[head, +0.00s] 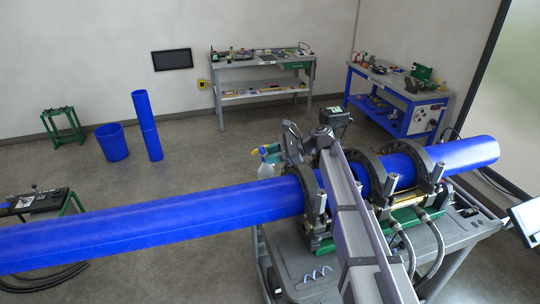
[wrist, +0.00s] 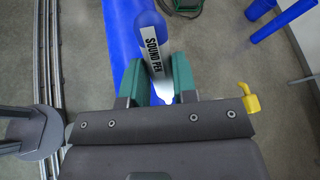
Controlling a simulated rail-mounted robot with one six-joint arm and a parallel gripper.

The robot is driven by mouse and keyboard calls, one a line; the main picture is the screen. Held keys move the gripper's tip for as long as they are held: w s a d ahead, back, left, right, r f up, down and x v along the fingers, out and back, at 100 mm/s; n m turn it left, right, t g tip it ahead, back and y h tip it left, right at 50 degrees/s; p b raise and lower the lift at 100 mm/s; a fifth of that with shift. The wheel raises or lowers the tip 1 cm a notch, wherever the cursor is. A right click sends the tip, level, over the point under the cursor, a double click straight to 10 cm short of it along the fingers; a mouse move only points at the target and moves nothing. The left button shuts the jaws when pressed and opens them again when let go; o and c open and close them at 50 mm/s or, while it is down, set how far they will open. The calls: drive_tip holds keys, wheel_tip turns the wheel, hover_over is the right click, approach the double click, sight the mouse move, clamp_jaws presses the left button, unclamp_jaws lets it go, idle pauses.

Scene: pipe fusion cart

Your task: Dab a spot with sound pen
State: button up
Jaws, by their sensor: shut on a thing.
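The sound pen (wrist: 153,48), a blue-ended marker with a white label reading SOUND PEN and a pale bright end, is held between the green fingers of my gripper (wrist: 161,82) in the wrist view. The labelled body points away from the palm, and the pale end lies between the fingers. A long blue pipe (wrist: 119,35) lies beneath the pen; I cannot tell whether they touch. In the head view the pipe (head: 150,228) runs across the picture. My arm crosses in front of it, and the pen cannot be made out there. No dabbed spot is visible.
Dark ring clamps (head: 374,172) grip the pipe on the grey cart (head: 312,283), with hoses in front. A grey workbench (head: 262,62), a blue bench (head: 398,92) and a blue bin (head: 111,143) stand farther back, with open floor between.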

drive_tip(key=f+b, duration=0.7)
drive_tip(key=shift+w+d+f, duration=0.1)
drive_tip(key=shift+d+f, duration=0.05)
drive_tip(key=shift+d, duration=0.15)
drive_tip(key=shift+f+b, duration=0.3)
drive_tip(key=shift+b, duration=0.15)
idle(2.9)
drive_tip(key=shift+r+p, duration=1.5)
drive_tip(key=shift+r, duration=0.1)
wheel_tip(320, 180, up, 5)
drive_tip(key=p, duration=0.5)
drive_tip(key=shift+f, duration=0.2)
